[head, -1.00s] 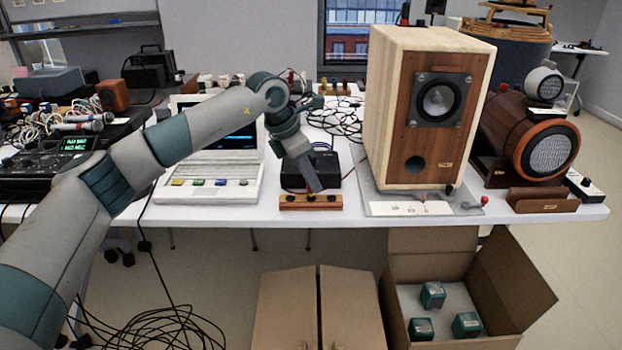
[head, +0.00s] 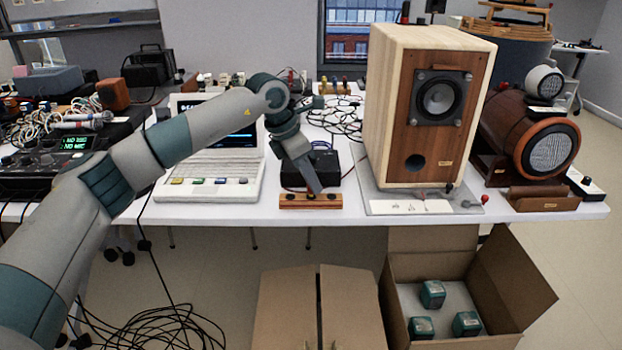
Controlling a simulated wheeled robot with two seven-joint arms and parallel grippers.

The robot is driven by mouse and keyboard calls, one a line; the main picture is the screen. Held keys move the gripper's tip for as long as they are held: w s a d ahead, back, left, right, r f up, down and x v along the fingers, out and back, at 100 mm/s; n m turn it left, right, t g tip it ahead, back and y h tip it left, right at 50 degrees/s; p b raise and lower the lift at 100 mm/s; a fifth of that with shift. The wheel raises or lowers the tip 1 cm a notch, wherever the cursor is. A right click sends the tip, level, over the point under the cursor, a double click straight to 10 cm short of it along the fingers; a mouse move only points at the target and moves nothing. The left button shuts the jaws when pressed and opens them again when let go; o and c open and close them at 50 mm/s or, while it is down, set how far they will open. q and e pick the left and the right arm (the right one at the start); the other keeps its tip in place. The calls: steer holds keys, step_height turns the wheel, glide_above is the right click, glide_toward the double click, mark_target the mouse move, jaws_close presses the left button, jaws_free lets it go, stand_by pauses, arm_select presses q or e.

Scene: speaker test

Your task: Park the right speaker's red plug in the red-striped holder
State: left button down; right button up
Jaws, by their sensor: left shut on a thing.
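A low reddish wooden block with dark holes (head: 294,201) lies at the table's front edge in the head view; I cannot make out a red stripe on it. My left gripper (head: 316,190) points down at this block, its tips at the block's top. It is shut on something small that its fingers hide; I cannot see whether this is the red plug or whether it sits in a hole. The large wooden speaker (head: 393,110) stands right of it on a grey plate (head: 378,206). A small red knob-like end (head: 485,199) shows at the plate's right. My right gripper is not in view.
A black box (head: 327,168) stands close behind the block, and a white computer (head: 208,187) to its left. A round brown speaker (head: 505,130) and a wooden stand (head: 543,199) are at the right.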

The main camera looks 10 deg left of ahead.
arm_select(q)
steer(key=shift+f+b, duration=0.3)
steer(key=shift+f, duration=0.3)
steer(key=c, duration=1.6)
jaws_free()
steer(key=shift+c, duration=0.2)
steer(key=shift+r, duration=0.15)
steer(key=shift+r+p, duration=2.2)
steer(key=shift+r, duration=1.5)
